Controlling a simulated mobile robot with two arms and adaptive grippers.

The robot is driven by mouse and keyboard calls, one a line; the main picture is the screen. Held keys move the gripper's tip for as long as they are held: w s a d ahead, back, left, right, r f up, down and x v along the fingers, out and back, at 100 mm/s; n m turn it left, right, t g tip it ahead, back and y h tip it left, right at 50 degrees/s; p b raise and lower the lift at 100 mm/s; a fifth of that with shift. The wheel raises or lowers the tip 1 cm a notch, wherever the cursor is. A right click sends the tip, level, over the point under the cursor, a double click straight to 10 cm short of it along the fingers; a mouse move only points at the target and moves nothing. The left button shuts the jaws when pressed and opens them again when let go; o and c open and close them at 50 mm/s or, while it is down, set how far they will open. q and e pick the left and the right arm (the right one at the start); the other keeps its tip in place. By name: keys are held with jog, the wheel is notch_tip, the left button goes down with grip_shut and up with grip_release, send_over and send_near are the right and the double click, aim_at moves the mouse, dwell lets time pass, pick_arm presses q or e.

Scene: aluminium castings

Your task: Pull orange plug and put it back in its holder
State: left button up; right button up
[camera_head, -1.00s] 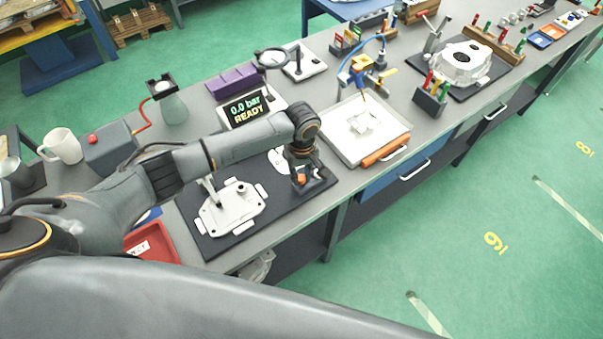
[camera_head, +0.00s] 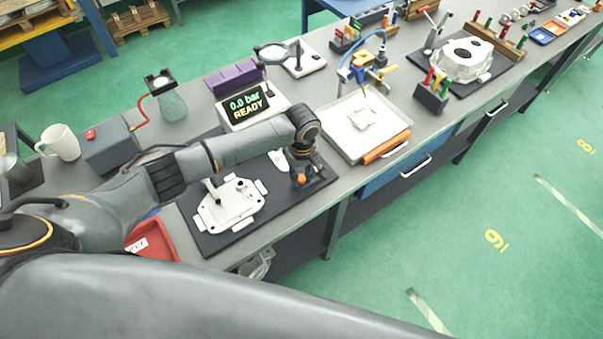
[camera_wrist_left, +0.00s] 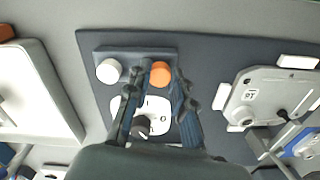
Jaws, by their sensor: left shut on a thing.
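The orange plug (camera_wrist_left: 160,74) is between the fingers of my left gripper (camera_wrist_left: 158,80) in the left wrist view. It shows at the right end of the dark holder block (camera_wrist_left: 135,60); I cannot tell whether it is seated or lifted clear. A white plug (camera_wrist_left: 109,71) is at the holder's left end. In the head view my left gripper (camera_head: 302,176) points down over the dark mat, with the orange plug (camera_head: 302,179) at its tips, and hides most of the holder. My right gripper is not in view.
A light metal casting plate (camera_head: 232,206) with white clamps lies on the dark mat (camera_head: 205,245). A small white plate (camera_wrist_left: 155,112) lies beside the holder under my gripper. A white tray (camera_head: 350,155) with an orange bar is to the right. A red bin (camera_head: 152,240) is nearer left.

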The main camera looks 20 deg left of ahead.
aim_at(302, 178)
pick_arm(q)
jog(key=shift+f, duration=0.15)
jog(key=o, duration=0.8)
notch_tip(302, 178, up, 12)
dwell(0.5)
